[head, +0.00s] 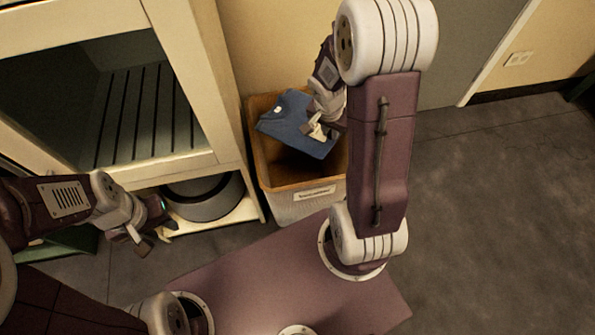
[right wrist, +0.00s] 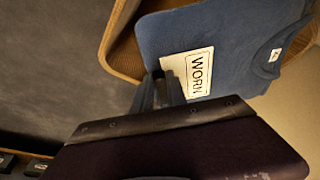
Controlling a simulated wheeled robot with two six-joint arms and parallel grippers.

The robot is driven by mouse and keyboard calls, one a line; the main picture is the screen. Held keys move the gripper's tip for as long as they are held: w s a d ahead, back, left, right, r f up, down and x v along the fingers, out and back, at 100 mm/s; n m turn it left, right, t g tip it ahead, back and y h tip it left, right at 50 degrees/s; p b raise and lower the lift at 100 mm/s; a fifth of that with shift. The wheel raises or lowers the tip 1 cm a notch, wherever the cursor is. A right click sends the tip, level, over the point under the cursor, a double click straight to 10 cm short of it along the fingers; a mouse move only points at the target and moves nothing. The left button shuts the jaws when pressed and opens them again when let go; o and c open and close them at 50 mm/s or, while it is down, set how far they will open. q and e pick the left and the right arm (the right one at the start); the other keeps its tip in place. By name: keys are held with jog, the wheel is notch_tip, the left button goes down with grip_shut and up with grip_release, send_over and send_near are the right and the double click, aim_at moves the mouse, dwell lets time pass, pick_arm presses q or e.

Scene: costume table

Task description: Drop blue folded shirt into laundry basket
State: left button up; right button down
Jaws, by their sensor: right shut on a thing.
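The blue folded shirt (head: 288,122) hangs over the opening of the laundry basket (head: 300,207), within its rim as the head view shows it. My right gripper (head: 320,132) is shut on the shirt's edge. In the right wrist view the fingers (right wrist: 160,82) meet the shirt (right wrist: 225,38) beside a white label reading "WORN" (right wrist: 190,73). The basket's rim (right wrist: 120,45) shows behind the shirt there. Whether the shirt touches the basket is unclear. My left gripper (head: 132,238) is empty in front of the cabinet, and its finger gap is unclear.
A cream cabinet (head: 228,140) with a slatted shelf stands left of the basket. A round grey container (head: 205,197) sits on its low shelf. The wall is behind the basket. The dark floor (head: 480,220) to the right is clear.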

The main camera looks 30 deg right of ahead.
jog(key=shift+f, duration=0.5)
pick_arm(q)
jog(key=shift+f, duration=0.35)
pick_arm(e)
jog(key=shift+r, duration=0.1)
jog(key=c, duration=1.3)
grip_release()
jog(key=shift+o, duration=0.2)
pick_arm(q)
notch_tip(320, 180, up, 5)
jog(key=p, duration=0.4)
jog(key=shift+f+p, duration=0.1)
jog(key=shift+p, duration=0.3)
pick_arm(e)
jog(key=v, duration=0.9)
